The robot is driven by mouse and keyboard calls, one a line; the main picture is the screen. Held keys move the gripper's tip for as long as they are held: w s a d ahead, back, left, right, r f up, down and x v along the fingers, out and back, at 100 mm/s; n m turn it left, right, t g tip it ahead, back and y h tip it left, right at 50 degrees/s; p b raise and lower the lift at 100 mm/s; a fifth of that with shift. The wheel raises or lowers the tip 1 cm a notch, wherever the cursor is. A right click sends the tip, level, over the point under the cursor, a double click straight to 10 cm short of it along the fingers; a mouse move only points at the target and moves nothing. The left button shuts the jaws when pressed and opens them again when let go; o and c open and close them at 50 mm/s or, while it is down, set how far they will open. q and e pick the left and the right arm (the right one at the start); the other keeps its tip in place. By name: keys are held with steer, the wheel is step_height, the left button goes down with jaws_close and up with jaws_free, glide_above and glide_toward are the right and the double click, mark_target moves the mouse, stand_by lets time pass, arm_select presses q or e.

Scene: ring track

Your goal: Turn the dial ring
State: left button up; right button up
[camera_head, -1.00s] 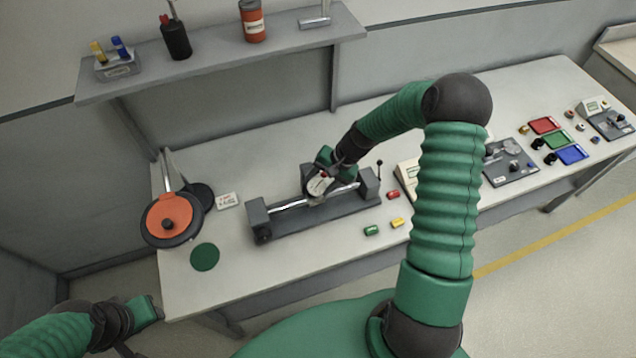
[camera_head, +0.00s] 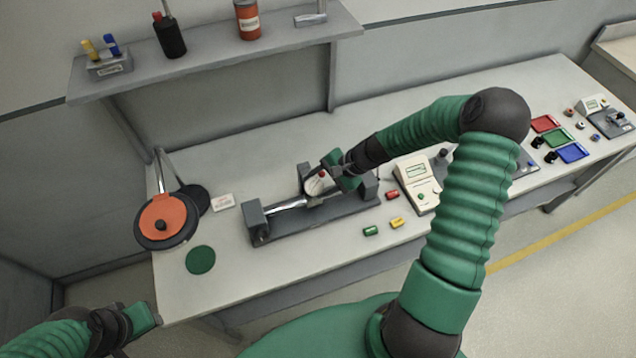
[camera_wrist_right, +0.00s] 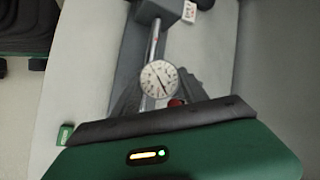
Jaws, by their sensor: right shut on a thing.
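The dial gauge (camera_head: 317,184) has a round white face and sits at the steel bar (camera_head: 285,206) of a dark grey fixture (camera_head: 318,219). In the right wrist view its face (camera_wrist_right: 159,79) is clear, with a dark needle and a red knob (camera_wrist_right: 177,102) just below right. My right gripper (camera_head: 326,176) is shut on the dial ring, its fingers on either side of the face; the exact contact is partly hidden. My left gripper (camera_head: 146,316) is at the lower left, off the bench, away from the dial. Its jaws are not clear.
An orange disc (camera_head: 166,218) and a green round pad (camera_head: 201,260) lie left of the fixture. Green (camera_head: 370,231), yellow (camera_head: 397,223) and red (camera_head: 392,195) pieces and a cream instrument (camera_head: 418,183) are to its right. A shelf (camera_head: 215,60) is above.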

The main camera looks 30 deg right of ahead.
steer(key=shift+s+a+f, duration=0.1)
steer(key=shift+a, duration=0.05)
steer(key=o, duration=1.4)
steer(key=shift+r, duration=0.2)
steer(key=b+v, duration=0.1)
steer(key=v, duration=1.5)
steer(key=shift+s+d+r, duration=0.1)
steer(key=shift+d+r, duration=0.1)
steer(key=shift+d, duration=0.05)
